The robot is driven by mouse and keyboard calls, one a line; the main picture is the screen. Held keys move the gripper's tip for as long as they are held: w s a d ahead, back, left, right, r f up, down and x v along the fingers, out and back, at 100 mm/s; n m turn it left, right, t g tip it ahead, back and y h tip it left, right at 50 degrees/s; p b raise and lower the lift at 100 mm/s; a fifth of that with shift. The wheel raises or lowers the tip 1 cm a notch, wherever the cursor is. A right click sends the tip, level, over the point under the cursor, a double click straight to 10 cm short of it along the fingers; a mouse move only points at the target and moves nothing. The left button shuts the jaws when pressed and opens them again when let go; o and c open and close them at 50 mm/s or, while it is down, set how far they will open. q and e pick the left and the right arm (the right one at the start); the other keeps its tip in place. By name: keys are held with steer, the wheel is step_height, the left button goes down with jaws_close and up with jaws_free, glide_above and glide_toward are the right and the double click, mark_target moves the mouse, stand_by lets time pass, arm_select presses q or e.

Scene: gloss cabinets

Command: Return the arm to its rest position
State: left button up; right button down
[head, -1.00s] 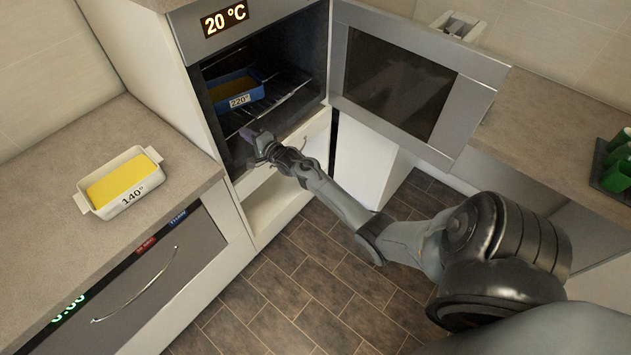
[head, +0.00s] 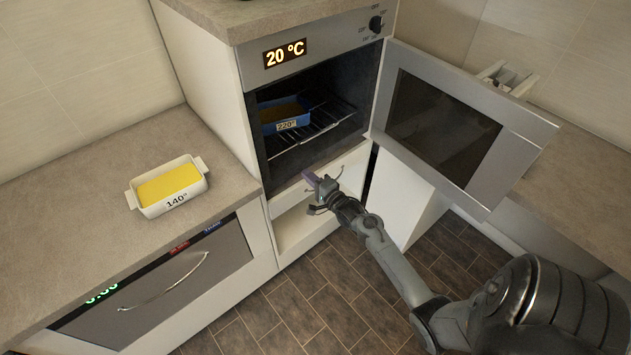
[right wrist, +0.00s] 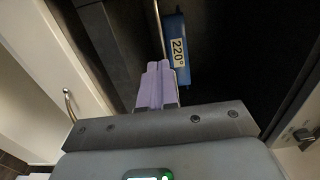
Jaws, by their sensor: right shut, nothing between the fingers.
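My right gripper (head: 318,182) is in front of the open oven, just below the mouth of its cavity. Its purple fingers (right wrist: 157,86) are shut with nothing between them in the right wrist view. A blue dish (head: 284,118) labelled 220° sits on the wire rack (head: 318,128) inside the oven, apart from the gripper. The blue dish also shows in the right wrist view (right wrist: 177,68), beyond the fingertips. My left gripper is not in view.
The oven door (head: 447,122) stands open to the right of my right arm. A white dish (head: 169,187) with yellow contents, labelled 140°, stands on the left counter (head: 75,200). The tiled floor is clear.

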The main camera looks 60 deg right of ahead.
steer(key=s+a+f+n+y, duration=0.1)
steer(key=s+a+f, duration=0.3)
steer(key=s, duration=0.2)
steer(key=s+a+n+g+y, duration=0.25)
steer(key=s+a+n, duration=0.2)
steer(key=a, duration=0.75)
steer(key=s+a+n+g+y, duration=0.25)
steer(key=a+n+g, duration=0.2)
steer(key=a, duration=0.65)
steer(key=s+a+r+n+g, duration=0.2)
steer(key=s+a+n+g, duration=0.1)
steer(key=s+n, duration=0.35)
steer(key=s+a+r+n+g, duration=0.2)
steer(key=s+a+n+g, duration=0.15)
steer(key=s+n, duration=0.3)
step_height(320, 180, up, 14)
steer(key=p, duration=1.3)
step_height(320, 180, down, 57)
steer(key=b, duration=5.6)
steer(key=shift+s+d+r+h, duration=0.2)
steer(key=shift+d+h, duration=0.1)
steer(key=shift+h, duration=0.1)
